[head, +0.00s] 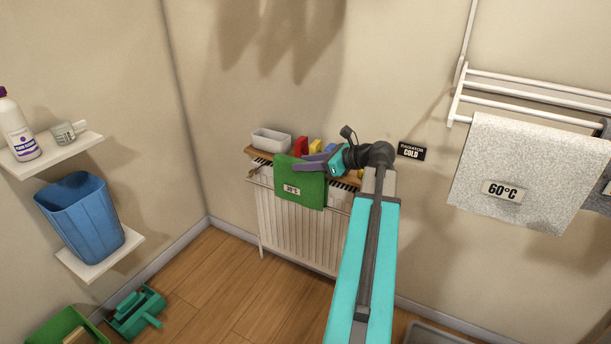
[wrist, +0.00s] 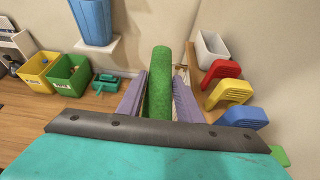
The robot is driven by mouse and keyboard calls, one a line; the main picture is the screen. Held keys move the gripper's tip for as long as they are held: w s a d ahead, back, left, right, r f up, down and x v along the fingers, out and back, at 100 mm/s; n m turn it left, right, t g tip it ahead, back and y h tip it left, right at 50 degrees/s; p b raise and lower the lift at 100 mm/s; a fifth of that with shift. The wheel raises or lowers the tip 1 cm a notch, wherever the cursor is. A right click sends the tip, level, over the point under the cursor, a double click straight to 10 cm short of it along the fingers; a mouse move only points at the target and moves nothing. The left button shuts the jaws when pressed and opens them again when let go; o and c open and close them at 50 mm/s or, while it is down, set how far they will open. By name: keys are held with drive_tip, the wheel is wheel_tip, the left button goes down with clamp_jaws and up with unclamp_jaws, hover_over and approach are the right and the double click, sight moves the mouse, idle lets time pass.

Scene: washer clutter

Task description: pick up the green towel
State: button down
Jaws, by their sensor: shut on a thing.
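The green towel (head: 308,192) hangs over the front of the white radiator, with a small label reading what looks like 30°C. In the wrist view the towel (wrist: 158,82) shows as a rolled green fold between the two purple fingers. My gripper (head: 303,166) reaches the towel's top from the right, its fingers at the fold. In the wrist view my gripper (wrist: 157,98) is shut on the towel, one finger on each side. The part of the towel behind the fingers is hidden.
The white radiator (head: 274,226) has a wooden shelf above it with a white bin (head: 271,140) and red (head: 301,146), yellow and blue items close to my gripper. A grey towel (head: 530,165) hangs on a rack at right. A blue basket (head: 82,220) stands on a left shelf.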

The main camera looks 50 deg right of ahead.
drive_tip(key=shift+r+p, duration=0.35)
drive_tip(key=shift+r, duration=1.95)
